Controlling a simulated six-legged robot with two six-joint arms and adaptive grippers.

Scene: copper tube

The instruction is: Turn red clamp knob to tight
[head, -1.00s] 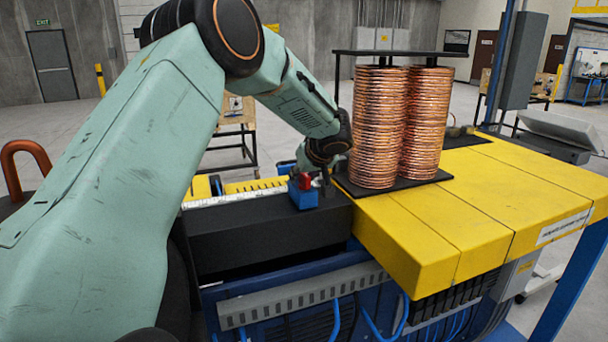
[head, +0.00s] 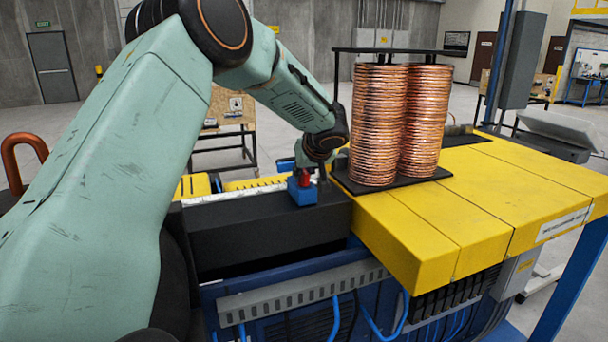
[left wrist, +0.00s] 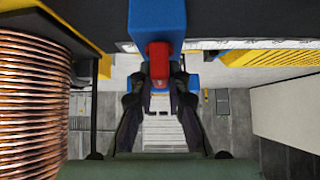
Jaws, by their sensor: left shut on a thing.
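The red clamp knob (left wrist: 158,62) shows in the left wrist view, set on a blue clamp block (left wrist: 157,22). In the head view the red knob (head: 306,179) is small and partly covered by my gripper, and the blue block (head: 301,194) sits on the black bench top. My left gripper (head: 318,177) is shut on the red knob. In the left wrist view its dark fingers (left wrist: 159,80) lie on both sides of the knob. My right gripper is in neither view.
A black rack with two tall stacks of copper tube coils (head: 372,125) stands close to the right of the gripper. A yellow table (head: 480,190) extends right. A white ruler strip (head: 235,194) runs along the bench's back edge.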

